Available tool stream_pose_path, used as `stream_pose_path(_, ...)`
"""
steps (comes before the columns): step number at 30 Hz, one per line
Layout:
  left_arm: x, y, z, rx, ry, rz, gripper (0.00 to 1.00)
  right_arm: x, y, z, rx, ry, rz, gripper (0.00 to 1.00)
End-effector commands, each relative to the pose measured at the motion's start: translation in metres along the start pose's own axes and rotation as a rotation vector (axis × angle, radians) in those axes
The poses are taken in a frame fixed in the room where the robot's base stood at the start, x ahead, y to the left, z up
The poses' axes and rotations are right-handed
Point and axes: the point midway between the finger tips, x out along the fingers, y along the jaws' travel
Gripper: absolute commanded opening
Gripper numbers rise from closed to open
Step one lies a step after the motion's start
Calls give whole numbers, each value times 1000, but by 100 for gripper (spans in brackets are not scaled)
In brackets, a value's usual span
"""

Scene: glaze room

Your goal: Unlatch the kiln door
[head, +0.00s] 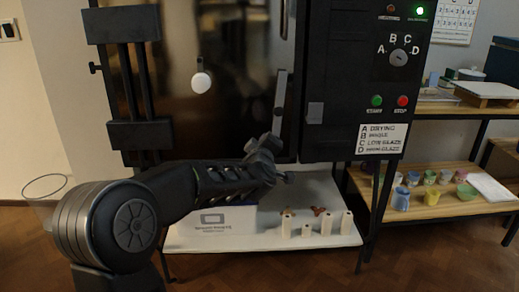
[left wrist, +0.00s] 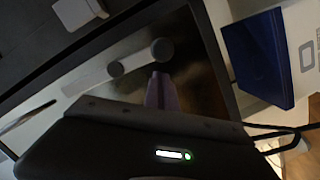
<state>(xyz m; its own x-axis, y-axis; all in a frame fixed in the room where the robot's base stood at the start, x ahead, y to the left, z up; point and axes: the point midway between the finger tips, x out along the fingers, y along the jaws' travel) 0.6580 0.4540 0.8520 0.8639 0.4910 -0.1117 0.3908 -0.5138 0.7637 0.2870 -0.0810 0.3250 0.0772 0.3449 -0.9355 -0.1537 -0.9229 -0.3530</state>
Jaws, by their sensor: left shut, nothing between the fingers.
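The kiln door (head: 225,100) is a dark panel with a black frame, and it appears closed. A grey latch lever (head: 281,95) stands nearly upright, slightly tilted, at the door's right edge. The left wrist view shows a pale bar with round ends (left wrist: 140,58), which appears to be this lever. My left gripper (head: 277,150) is at the lever's lower end. Its shut, empty fingers (left wrist: 157,78) point at the bar's round end; I cannot tell whether they touch it. My right gripper is in neither view.
The black control box (head: 350,130) with dial and buttons is right of the door. Below, a white shelf (head: 330,238) holds a white box (head: 225,219) and several pale posts (head: 306,230). A wooden rack (head: 435,205) with small cups stands at the right.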

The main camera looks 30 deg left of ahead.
Motion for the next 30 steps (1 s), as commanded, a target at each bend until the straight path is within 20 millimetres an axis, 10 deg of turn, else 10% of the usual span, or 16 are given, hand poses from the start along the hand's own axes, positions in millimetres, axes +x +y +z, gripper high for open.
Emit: stream_pose_path(30,3,4,15,-51,-4,9,0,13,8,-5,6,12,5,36)
